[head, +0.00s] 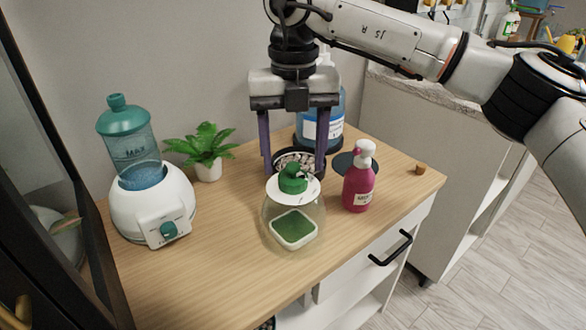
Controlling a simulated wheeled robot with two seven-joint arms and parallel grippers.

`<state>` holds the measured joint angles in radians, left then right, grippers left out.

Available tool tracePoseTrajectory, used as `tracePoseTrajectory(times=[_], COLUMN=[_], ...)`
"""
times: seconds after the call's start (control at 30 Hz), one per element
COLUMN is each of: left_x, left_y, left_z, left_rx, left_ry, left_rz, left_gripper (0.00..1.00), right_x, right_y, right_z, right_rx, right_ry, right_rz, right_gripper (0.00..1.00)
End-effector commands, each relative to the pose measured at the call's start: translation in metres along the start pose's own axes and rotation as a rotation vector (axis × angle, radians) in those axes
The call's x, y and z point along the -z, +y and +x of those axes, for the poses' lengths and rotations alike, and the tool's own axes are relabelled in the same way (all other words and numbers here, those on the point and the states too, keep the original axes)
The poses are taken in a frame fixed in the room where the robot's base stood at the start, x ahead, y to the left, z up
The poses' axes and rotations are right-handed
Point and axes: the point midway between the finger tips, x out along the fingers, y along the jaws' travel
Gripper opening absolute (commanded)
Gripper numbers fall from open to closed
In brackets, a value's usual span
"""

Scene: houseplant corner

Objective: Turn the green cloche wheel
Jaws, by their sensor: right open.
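The green cloche wheel (292,180) sits on the white round top of a clear glass cloche (275,212). The cloche stands on the wooden cabinet top and has a white tray with green contents inside. My right gripper (293,172) points down from above, open, with its two purple fingers apart. In the head view the fingertips appear on the left and right of the wheel, with gaps to it. Whether they are level with the wheel or slightly behind it, I cannot tell. My left gripper is out of view.
A magenta pump bottle (358,185) stands close on the cloche's right. A bowl of pebbles (290,158) and a blue bottle (336,120) stand behind. A white-and-teal humidifier (150,205) and a potted fern (207,168) are left. The front-left wood surface (200,285) is clear.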

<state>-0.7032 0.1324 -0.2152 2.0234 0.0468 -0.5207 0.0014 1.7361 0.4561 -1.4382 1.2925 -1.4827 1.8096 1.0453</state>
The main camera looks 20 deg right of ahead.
Motion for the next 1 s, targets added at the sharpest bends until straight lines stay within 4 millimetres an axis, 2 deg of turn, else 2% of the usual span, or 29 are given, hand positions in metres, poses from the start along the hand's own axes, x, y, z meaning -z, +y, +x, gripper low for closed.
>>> tracePoseTrajectory(times=[0.1,0.2,0.53,0.8,1.0], left_x=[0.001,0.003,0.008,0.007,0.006], left_y=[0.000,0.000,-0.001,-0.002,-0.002], left_z=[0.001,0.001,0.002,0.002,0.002], left_rx=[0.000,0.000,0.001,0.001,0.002], left_ry=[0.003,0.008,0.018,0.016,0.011], left_rz=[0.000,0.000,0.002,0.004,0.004], left_gripper=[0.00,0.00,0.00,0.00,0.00], right_x=[0.000,0.000,0.000,0.000,0.000], right_y=[0.000,0.000,0.000,0.000,0.000], right_z=[0.017,0.024,0.028,0.028,0.027], right_rx=[-0.001,-0.001,-0.002,-0.002,-0.002], right_ry=[0.002,0.001,0.000,0.000,0.000], right_rz=[0.000,0.000,0.000,-0.001,-0.013], right_gripper=[0.60,0.60,0.60,0.19,0.19])
